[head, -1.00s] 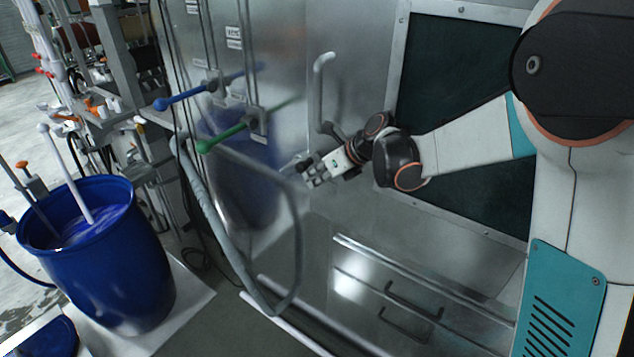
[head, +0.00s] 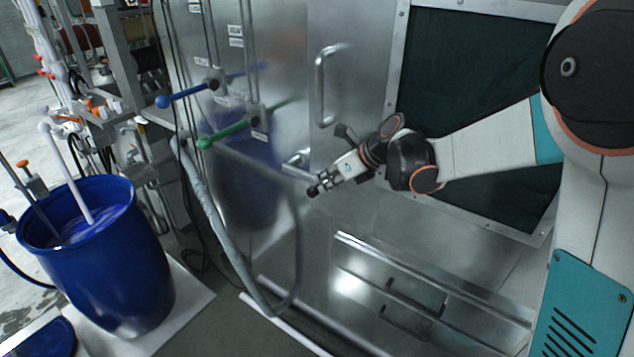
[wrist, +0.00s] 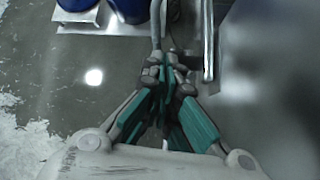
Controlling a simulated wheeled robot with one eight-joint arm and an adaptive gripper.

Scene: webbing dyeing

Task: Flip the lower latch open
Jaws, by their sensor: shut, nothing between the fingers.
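The lower latch (head: 297,160) appears as a small bright metal piece at the door's left edge, left of the tall door handle (head: 320,85) and below it. I cannot tell whether it is flipped open or closed. My gripper (head: 316,190) is shut and empty, just below and slightly right of the latch, in front of the steel door; a gap shows between them in the picture. In the wrist view my gripper (wrist: 168,66) has its fingertips together. A metal strip (wrist: 209,40) stands to their right; I cannot tell whether the latch is part of it.
A blue lever (head: 185,96) and a green lever (head: 225,134) stick out left of the door. A grey hose (head: 210,210) loops below them. A blue barrel (head: 110,265) stands at left. A dark window (head: 460,100) lies behind my arm.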

